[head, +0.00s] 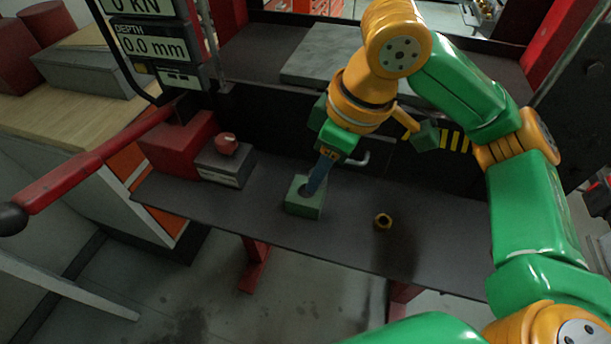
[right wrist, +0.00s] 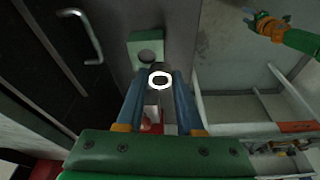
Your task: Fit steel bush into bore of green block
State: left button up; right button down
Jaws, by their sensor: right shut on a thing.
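The green block (head: 304,207) stands on the dark bench, its round dark bore facing up. It also shows just beyond my fingertips in the right wrist view (right wrist: 136,42). My right gripper (head: 313,187) points down over the block, its blue fingertips close to the bore. It is shut on the steel bush (right wrist: 160,88), a pale ring between the fingers in the right wrist view. There the bush appears beside the bore, which stays visible. The fingers hide the bush in the head view. My left gripper (right wrist: 250,17) is small and far off in the right wrist view; its jaws are unclear.
A grey box with a red knob (head: 226,165) stands to the left. A red lever (head: 95,160) reaches across at left. The bench front is mostly clear.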

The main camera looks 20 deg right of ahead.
send_over(309, 198)
jog(key=x, duration=0.2)
jog(key=d+x, duration=0.1)
jog(key=x, duration=0.1)
jog(key=shift+f, duration=0.2)
notch_tip(309, 198, down, 3)
pick_arm(q)
jog(key=shift+a+r, duration=0.2)
jog(key=shift+a, duration=0.05)
pick_arm(e)
jog(key=shift+s+f, duration=0.15)
jog(key=shift+f, duration=0.15)
jog(key=shift+f, duration=0.1)
jog(key=shift+s+d+f, duration=0.1)
jog(key=shift+s+f, duration=0.35)
jog(key=shift+f, duration=0.1)
jog(key=c, duration=0.5)
grip_release()
jog(key=shift+c, duration=0.2)
jog(key=r, duration=0.4)
jog(key=w+r, duration=0.1)
jog(key=r, duration=0.1)
jog(key=shift+d, duration=0.35)
jog(key=v, duration=0.7)
jog(key=shift+s+r, duration=0.15)
jog(key=shift+s, duration=0.1)
